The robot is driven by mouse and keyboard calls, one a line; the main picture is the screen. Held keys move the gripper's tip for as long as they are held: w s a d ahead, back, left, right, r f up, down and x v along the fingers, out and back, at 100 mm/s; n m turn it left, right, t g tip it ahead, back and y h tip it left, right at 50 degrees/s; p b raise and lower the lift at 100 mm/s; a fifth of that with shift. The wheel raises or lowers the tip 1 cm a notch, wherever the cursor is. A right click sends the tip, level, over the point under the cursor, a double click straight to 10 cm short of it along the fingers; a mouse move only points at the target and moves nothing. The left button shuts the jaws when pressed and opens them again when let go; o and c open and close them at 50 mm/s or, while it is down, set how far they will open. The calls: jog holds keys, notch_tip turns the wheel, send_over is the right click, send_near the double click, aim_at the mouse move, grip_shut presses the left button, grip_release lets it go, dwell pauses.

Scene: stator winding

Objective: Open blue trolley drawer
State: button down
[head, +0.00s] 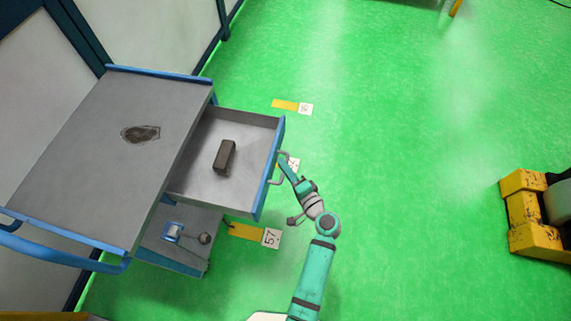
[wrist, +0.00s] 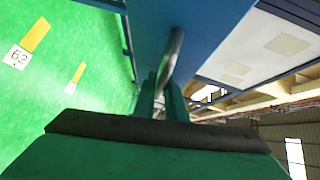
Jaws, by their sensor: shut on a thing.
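The trolley (head: 90,150) has a grey top and blue edges and stands at the left in the head view. Its drawer (head: 205,180) is pulled out to the right, with a dark brown block (head: 224,157) lying inside. The drawer's blue front (head: 269,170) carries a grey bar handle (head: 276,182). My gripper (head: 284,164) is at the handle, on the outer side of the drawer front. In the wrist view the green fingers (wrist: 163,100) are shut around the handle bar (wrist: 172,60), close to the blue drawer front (wrist: 195,35).
A lower shelf (head: 175,250) under the drawer holds small metal parts. A yellow machine (head: 535,215) stands at the far right. Yellow and white floor markers (head: 255,234) lie near the trolley. The green floor right of the drawer is mostly clear.

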jog(key=shift+s+d, duration=0.1)
jog(key=shift+d, duration=0.1)
jog(key=c, duration=1.8)
grip_release()
jog(key=shift+v, duration=5.35)
jog(key=shift+f, duration=0.1)
